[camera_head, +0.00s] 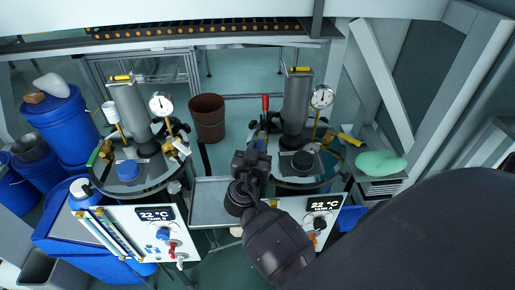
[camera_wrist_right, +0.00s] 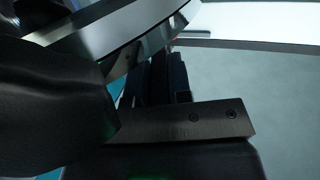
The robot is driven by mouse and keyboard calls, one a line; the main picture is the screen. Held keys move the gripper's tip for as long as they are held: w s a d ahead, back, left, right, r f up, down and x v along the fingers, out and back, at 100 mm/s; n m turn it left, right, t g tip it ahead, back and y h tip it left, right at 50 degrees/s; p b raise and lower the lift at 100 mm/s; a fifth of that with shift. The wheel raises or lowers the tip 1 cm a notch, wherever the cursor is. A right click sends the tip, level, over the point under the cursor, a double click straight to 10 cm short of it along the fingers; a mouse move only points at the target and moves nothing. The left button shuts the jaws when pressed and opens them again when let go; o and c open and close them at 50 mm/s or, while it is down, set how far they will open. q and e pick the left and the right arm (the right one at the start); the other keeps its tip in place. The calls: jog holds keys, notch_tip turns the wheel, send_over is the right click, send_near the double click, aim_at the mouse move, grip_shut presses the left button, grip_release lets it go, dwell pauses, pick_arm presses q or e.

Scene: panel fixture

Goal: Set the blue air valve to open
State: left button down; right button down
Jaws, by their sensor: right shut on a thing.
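My right gripper (camera_head: 255,150) reaches over the tray to the left side of the tank A lid, beside a lever with a red handle (camera_head: 265,103). It is shut on a part there, which appears to be the blue air valve; the gripper hides most of it, so I cannot tell the valve's position. In the right wrist view, the dark fingers (camera_wrist_right: 160,78) are close together beside the curved lid rim (camera_wrist_right: 135,45), and the held part is not clear. My left gripper is not in view.
Tank A has a grey cylinder (camera_head: 297,100) and a pressure gauge (camera_head: 322,97). The tank B panel (camera_head: 125,220) stands at left with a blue knob (camera_head: 163,234). A metal tray (camera_head: 208,205) lies between the tanks. A brown bin (camera_head: 207,117) stands behind. A green item (camera_head: 380,163) lies at right.

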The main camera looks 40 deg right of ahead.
jog(key=shift+s+d+f+n+t+y+b, duration=0.1)
jog(key=shift+s+d+n+t+y+b, duration=0.2)
jog(key=shift+n+t+y, duration=0.25)
jog(key=c, duration=1)
grip_release()
jog(key=shift+c, duration=0.2)
